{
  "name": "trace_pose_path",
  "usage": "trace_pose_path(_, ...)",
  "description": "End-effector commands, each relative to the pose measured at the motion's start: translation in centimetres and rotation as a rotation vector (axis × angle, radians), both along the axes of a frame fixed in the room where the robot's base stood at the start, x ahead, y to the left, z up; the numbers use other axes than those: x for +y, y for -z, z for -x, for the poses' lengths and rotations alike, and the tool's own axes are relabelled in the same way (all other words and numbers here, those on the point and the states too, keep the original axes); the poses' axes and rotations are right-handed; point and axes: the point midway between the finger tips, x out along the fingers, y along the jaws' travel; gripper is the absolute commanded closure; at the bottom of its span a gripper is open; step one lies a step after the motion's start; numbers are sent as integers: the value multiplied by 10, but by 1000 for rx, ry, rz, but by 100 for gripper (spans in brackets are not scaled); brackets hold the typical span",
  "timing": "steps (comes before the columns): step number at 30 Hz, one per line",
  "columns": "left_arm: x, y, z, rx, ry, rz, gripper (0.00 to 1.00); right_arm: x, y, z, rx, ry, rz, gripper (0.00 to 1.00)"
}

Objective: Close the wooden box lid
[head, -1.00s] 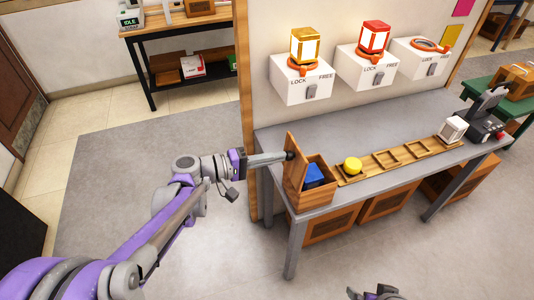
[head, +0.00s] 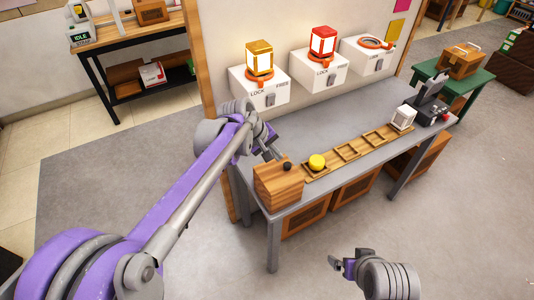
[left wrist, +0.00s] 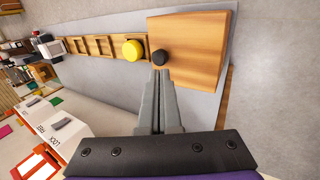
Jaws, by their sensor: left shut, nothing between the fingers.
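The wooden box (head: 278,190) stands at the near left end of the grey workbench. Its lid (left wrist: 192,40) lies over the top, with a black knob (head: 287,166) on it. The box's inside is hidden, and I cannot tell whether the lid is fully seated. My left gripper (head: 274,154) is shut and empty at the lid. In the left wrist view, its fingertips (left wrist: 161,74) are right at the knob, touching or nearly so. My right gripper (head: 348,263) is low in front of the bench, away from the box; its jaw opening is unclear.
A wooden slotted rail (head: 346,153) with a yellow round piece (head: 317,161) runs right from the box. A white cube-like lantern (head: 403,117) and a dark device (head: 432,108) stand at the far end. Wall units with lanterns (head: 323,41) hang behind. The bench's back strip is mostly clear.

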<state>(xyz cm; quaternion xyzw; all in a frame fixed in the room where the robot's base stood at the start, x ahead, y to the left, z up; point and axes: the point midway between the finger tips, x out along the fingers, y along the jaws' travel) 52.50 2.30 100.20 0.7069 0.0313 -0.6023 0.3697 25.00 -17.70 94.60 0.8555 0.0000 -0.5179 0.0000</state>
Motion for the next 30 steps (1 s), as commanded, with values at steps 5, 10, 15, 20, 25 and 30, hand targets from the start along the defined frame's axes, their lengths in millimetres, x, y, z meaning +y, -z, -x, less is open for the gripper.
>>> trace_pose_path(5,-16,10,-10,90,5,-135,100,0,-1,0,-1,0,0,0)
trace_pose_path(10,-25,21,-16,169,3,-249,100,0,-1,0,0,0,0,0)
trace_pose_path(15,-31,30,-21,229,3,-339,100,0,1,0,1,0,0,0)
trace_pose_path(20,-34,36,-23,229,0,-337,100,0,2,1,1,0,0,0)
trace_pose_path(25,-36,40,-24,228,0,-336,100,0,3,1,2,0,0,0)
trace_pose_path(30,-37,41,-25,228,0,-335,100,0,3,1,2,0,0,0)
